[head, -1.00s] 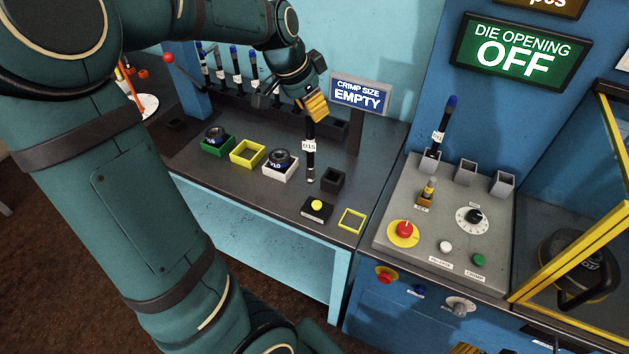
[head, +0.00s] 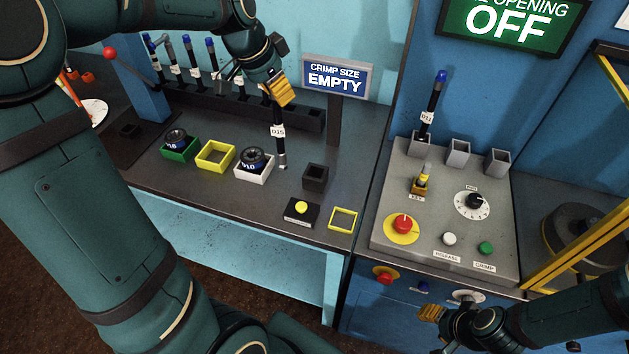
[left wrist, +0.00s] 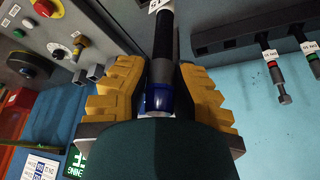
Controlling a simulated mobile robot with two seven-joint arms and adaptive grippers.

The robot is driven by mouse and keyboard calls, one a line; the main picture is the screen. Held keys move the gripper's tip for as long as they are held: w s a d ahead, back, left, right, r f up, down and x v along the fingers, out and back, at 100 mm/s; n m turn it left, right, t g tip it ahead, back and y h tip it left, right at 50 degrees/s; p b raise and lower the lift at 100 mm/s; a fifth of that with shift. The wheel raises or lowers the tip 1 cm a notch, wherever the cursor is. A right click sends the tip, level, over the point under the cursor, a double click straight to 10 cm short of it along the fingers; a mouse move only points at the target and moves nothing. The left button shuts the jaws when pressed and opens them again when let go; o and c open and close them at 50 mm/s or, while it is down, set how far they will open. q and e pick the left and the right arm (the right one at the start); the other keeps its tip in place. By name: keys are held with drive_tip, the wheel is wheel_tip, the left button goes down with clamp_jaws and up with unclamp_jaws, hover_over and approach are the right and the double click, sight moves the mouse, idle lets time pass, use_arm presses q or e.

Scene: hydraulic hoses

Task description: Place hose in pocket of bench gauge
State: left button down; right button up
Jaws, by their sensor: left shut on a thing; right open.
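My left gripper (head: 281,92) is shut on the upper end of a black hose (head: 280,150) labelled D15. The hose hangs nearly upright, its metal lower end pointing down. In the left wrist view the yellow fingers flank the hose's blue end (left wrist: 158,100). A small black square pocket (head: 315,178), which looks like the bench gauge's, stands on the bench. The hose's lower end appears just left of and apart from it; its height is hard to judge. A sign (head: 337,78) reads CRIMP SIZE EMPTY. My right gripper (head: 431,313) is open at lower right.
Green (head: 180,150), yellow (head: 215,156) and white (head: 254,170) trays lie left of the pocket; green and white hold black dies. A rack with several hoses stands behind. A grey control panel (head: 440,230) is right.

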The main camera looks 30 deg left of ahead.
use_arm(q)
drive_tip(key=w+d+r+m+p, duration=0.2)
drive_tip(key=w+d+r, duration=0.1)
drive_tip(key=w+d, duration=0.25)
wheel_tip(320, 180, down, 10)
drive_tip(key=b, duration=0.1)
drive_tip(key=shift+d+f+h, duration=0.15)
drive_tip(key=shift+d+h, duration=0.25)
drive_tip(key=shift+b, duration=0.35)
drive_tip(key=shift+f, duration=0.2)
drive_tip(key=c, duration=1)
unclamp_jaws()
drive_tip(key=shift+s, duration=0.1)
drive_tip(key=shift+r, duration=0.1)
